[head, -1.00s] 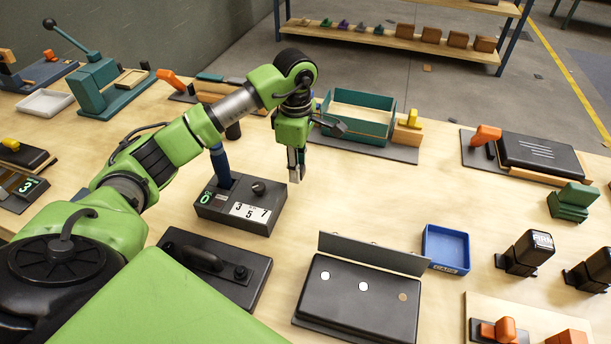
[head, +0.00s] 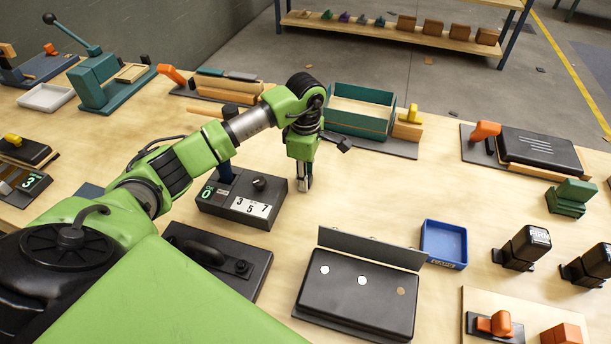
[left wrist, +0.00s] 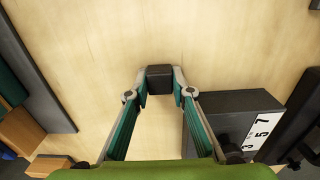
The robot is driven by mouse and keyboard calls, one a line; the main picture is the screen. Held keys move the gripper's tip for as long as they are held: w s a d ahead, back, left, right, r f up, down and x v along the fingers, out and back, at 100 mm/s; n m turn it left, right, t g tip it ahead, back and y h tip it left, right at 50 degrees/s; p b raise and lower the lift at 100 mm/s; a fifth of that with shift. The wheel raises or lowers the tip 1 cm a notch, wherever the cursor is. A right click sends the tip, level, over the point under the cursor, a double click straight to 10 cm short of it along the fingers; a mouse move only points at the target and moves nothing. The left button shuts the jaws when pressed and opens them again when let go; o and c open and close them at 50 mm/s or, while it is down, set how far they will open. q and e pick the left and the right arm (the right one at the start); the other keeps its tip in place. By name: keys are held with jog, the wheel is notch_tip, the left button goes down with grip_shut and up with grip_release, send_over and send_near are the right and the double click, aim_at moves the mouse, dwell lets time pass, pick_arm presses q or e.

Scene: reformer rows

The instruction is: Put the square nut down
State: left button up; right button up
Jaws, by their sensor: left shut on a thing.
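My left gripper (head: 304,184) points straight down over bare wood, just right of the dark number box (head: 240,198). It is shut on the square nut, a small dark grey block (left wrist: 160,78) between the two fingertips in the left wrist view. In the head view the fingers mostly hide the nut. It is at or close to the tabletop; I cannot tell whether it touches. My right gripper is not in view.
The number box also stands beside the fingers in the left wrist view (left wrist: 232,108). A teal tray (head: 357,128) stands behind the gripper. A black panel with white discs (head: 357,295) and a blue bin (head: 444,262) are in front. Bare wood lies right of the gripper.

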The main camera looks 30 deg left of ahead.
pick_arm(q)
jog(key=shift+s+f, duration=0.2)
jog(key=shift+f, duration=0.1)
jog(key=o, duration=0.8)
jog(key=shift+o, duration=0.7)
jog(key=shift+f, duration=0.15)
jog(key=shift+d, duration=0.1)
jog(key=shift+r, duration=0.35)
jog(key=shift+w+r+p, duration=0.1)
jog(key=shift+r+p, duration=0.45)
jog(key=shift+p, duration=0.05)
notch_tip(320, 180, up, 12)
jog(key=b, duration=0.2)
jog(key=shift+f+b, duration=0.15)
jog(key=shift+b, duration=0.25)
